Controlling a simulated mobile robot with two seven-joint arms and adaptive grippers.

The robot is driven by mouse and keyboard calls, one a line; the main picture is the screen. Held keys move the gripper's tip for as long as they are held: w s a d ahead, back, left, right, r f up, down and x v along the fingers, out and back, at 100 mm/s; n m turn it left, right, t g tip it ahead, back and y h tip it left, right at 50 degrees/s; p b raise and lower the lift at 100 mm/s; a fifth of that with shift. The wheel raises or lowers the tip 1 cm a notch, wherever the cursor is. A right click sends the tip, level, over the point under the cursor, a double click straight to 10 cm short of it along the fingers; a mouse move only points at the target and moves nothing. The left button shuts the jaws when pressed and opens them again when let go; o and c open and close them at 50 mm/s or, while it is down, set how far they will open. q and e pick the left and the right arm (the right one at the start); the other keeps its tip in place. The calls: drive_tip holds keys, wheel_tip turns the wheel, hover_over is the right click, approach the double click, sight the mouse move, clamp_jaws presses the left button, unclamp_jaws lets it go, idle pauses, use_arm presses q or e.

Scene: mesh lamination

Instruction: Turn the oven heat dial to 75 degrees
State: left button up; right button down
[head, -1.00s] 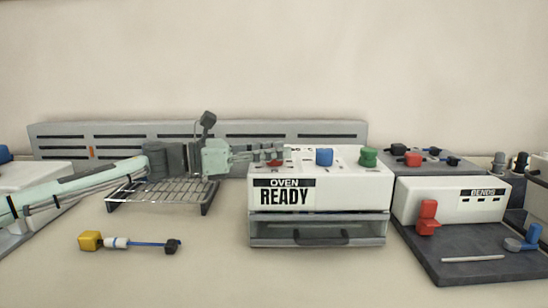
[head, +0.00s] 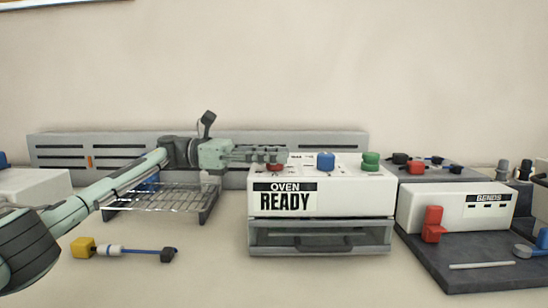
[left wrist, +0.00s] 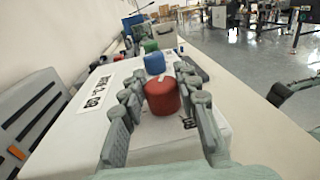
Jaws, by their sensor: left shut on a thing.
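The oven (head: 320,238) is a white and grey box with a sign reading OVEN and READY. A red dial (left wrist: 161,96), a blue dial (head: 325,161) and a green dial (head: 371,161) stand on its top. My left gripper (head: 280,155) reaches level over the oven's left top and is shut on the red dial. In the left wrist view the red dial sits between the two fingers, which partly hide the markings around it. I cannot read the dial's setting. My right gripper is not in view.
A wire rack (head: 165,198) stands left of the oven, under my left arm. A yellow-ended tool (head: 84,247) lies on the table in front. A white BENDS unit (head: 455,208) on a dark base stands at right. The table in front of the oven is clear.

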use_arm(q)
drive_tip(key=o, duration=1.2)
drive_tip(key=shift+w+a, duration=0.2)
drive_tip(key=shift+a, duration=1.75)
drive_tip(key=shift+w+a, duration=0.25)
drive_tip(key=shift+a, duration=1.75)
drive_tip(key=shift+w+a, duration=0.2)
drive_tip(key=shift+a, duration=1.75)
